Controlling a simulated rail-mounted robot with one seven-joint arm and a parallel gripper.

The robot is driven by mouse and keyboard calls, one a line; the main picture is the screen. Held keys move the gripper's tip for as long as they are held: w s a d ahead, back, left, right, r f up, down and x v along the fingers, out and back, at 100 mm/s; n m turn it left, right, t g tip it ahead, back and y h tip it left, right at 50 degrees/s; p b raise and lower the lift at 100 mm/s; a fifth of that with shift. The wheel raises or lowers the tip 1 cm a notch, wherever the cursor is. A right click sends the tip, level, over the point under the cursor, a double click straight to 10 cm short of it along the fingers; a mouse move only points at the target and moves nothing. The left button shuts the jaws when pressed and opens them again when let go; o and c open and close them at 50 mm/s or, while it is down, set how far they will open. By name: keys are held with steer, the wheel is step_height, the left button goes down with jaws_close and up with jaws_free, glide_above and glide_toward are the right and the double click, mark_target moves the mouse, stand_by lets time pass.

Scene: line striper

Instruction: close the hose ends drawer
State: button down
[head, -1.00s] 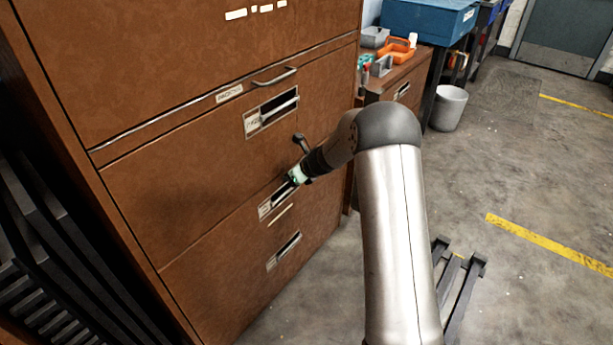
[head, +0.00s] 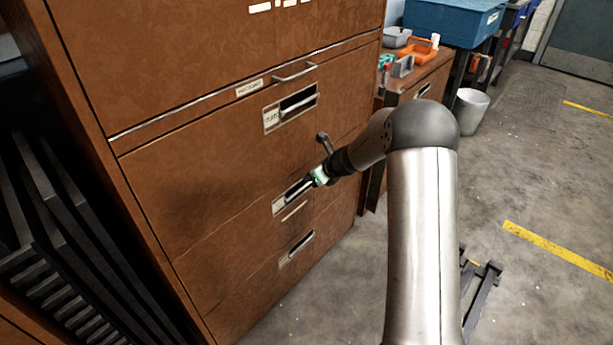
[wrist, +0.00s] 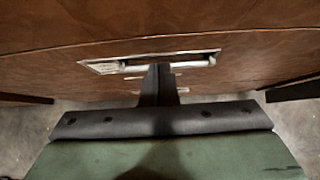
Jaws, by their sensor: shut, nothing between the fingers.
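A brown wooden cabinet (head: 190,210) has several drawers with metal label-and-pull plates. The labels are too small to read, so I cannot tell which drawer is the hose ends one. My gripper (head: 308,184) is at the pull of a lower drawer (head: 284,202), below the drawer with the upper pull plate (head: 291,107). In the wrist view my gripper (wrist: 159,72) is shut and empty, its fingers overlapping a silver pull bar (wrist: 190,63). I cannot tell whether they touch it. The drawer fronts look about flush; a small gap cannot be ruled out.
Dark slatted racks (head: 50,230) stand left of the cabinet. Beyond it are a low cabinet with an orange tray (head: 418,52), a blue bin (head: 455,20) and a grey waste bin (head: 470,110). The concrete floor (head: 540,170) at right is largely open.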

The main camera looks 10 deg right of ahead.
steer(key=s+d+f+p+v, duration=0.1)
steer(key=p+v, duration=0.1)
steer(key=v, duration=0.9)
steer(key=s+a+r+n+g+p, duration=0.1)
steer(key=s+a+r+n+p, duration=0.2)
steer(key=s+r+n, duration=0.25)
steer(key=s+a+r+n+g+h+p, duration=0.1)
steer(key=s+a+r+n+g+p, duration=0.1)
steer(key=s+r+n+p, duration=0.25)
steer(key=s+a+r+n+g+p, duration=0.1)
steer(key=s+a+r+n, duration=0.3)
steer(key=s, duration=0.4)
steer(key=s+d+r+n+g+h+p, duration=0.1)
steer(key=s+d+r+n+h+p, duration=0.1)
steer(key=s+n, duration=0.5)
steer(key=s+d+r+n+g+h+p, duration=0.1)
steer(key=s+r+n+p, duration=0.3)
steer(key=s, duration=0.8)
step_height(320, 180, up, 2)
steer(key=d+n+h, duration=0.1)
steer(key=n, duration=0.1)
steer(key=shift+s+d+n+h+p, duration=0.3)
steer(key=shift+d+n+h+p, duration=0.1)
